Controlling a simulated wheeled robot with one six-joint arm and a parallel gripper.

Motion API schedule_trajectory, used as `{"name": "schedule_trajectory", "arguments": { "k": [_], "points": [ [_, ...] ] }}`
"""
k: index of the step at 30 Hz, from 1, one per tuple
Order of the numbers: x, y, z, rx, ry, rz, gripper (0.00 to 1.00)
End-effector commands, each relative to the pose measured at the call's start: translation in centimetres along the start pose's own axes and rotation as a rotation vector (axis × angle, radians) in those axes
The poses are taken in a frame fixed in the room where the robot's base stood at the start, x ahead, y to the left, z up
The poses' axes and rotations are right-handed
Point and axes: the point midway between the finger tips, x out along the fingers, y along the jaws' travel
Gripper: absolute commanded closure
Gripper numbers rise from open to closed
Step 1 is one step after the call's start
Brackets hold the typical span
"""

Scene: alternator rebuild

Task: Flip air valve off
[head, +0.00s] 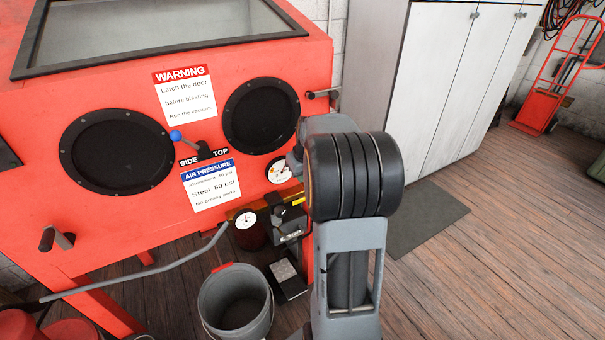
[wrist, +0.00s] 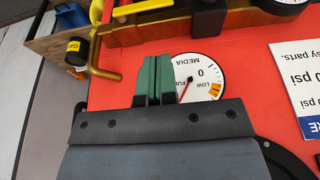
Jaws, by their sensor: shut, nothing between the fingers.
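A yellow lever (wrist: 145,6) shows at the top edge of the wrist view, beside brass pipework (wrist: 104,72). I take it for the air valve's handle, but it is cut off and its setting cannot be told. In the head view a small yellow part (head: 291,203) shows by the air fittings below the cabinet, partly behind my arm. My gripper's green fingertips (wrist: 152,78) are shut and empty, in front of the red panel beside the media gauge (wrist: 201,76), apart from the lever. My arm hides the fingertips in the head view.
The red blasting cabinet (head: 40,215) has two black glove ports and a blue-knobbed SIDE/TOP lever (head: 176,136). A pressure gauge (head: 246,220), a grey hose (head: 150,272) and a bucket (head: 237,305) are below it. White lockers (head: 430,90) stand behind; the right floor is mostly clear.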

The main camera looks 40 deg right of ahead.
Motion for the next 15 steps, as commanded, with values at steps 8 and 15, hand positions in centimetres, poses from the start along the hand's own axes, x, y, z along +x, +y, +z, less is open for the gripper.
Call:
{"name": "schedule_trajectory", "arguments": {
  "k": [8, 15],
  "points": [
    [5.5, -0.1, 0.1, 0.001, -0.004, -0.002, 1.0],
    [8.5, 0.0, 0.8, 0.0, -0.004, -0.001, 1.0]
  ]
}}
